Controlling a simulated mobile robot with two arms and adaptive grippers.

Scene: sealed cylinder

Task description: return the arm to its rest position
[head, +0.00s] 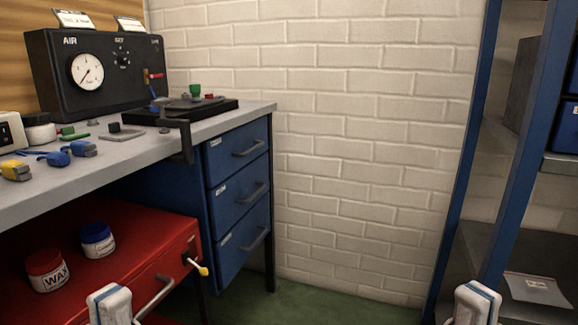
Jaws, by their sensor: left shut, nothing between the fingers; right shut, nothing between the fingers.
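My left gripper (110,298) shows at the bottom edge left of the middle, as a white shape with a blue stripe. It is shut and empty, in front of the red drawer cabinet (130,250). My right gripper (476,298) shows at the bottom edge on the right, also white with a blue stripe. It is shut and empty, near the foot of the blue shelf rack (485,150). Both arms are cut off by the bottom edge of the head view.
The workbench (225,122) at left carries a black gauge panel (95,70), a black tray (180,108) and small tools. A wax jar (47,270) and a blue-lidded jar (97,240) stand on the red cabinet. The green floor (320,305) between bench and rack is clear.

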